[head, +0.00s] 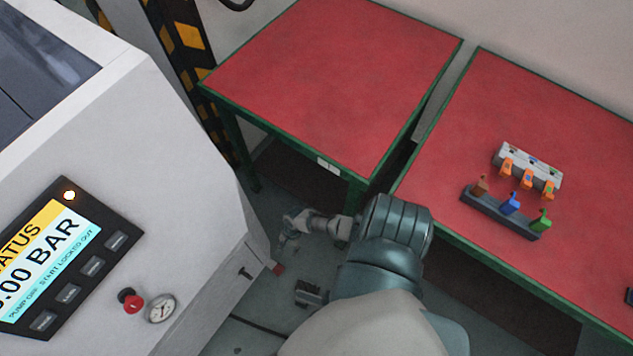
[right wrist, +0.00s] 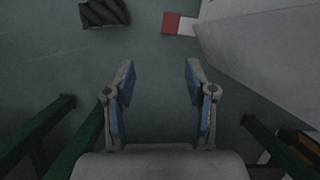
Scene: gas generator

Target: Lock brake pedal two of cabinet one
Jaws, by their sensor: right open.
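The white cabinet (head: 200,200) fills the left of the head view, and its pale side shows at upper right of the right wrist view (right wrist: 265,40). A small red piece (head: 278,269) sticks out low at the cabinet's base, perhaps a brake pedal. In the right wrist view a red piece (right wrist: 171,23) with a white part lies beside the cabinet, beyond my fingertips. My right gripper (head: 286,235) is open and empty (right wrist: 158,78), above the floor and apart from the red piece. My left gripper is not in view. I cannot tell which pedal is number two.
A dark ribbed block (head: 309,293) lies on the floor, also in the wrist view (right wrist: 104,12). Two red-topped tables (head: 330,75) (head: 560,110) with green frames flank my right arm. The right table holds coloured padlocks on a dark rack (head: 500,213) and a grey-orange rack (head: 528,168).

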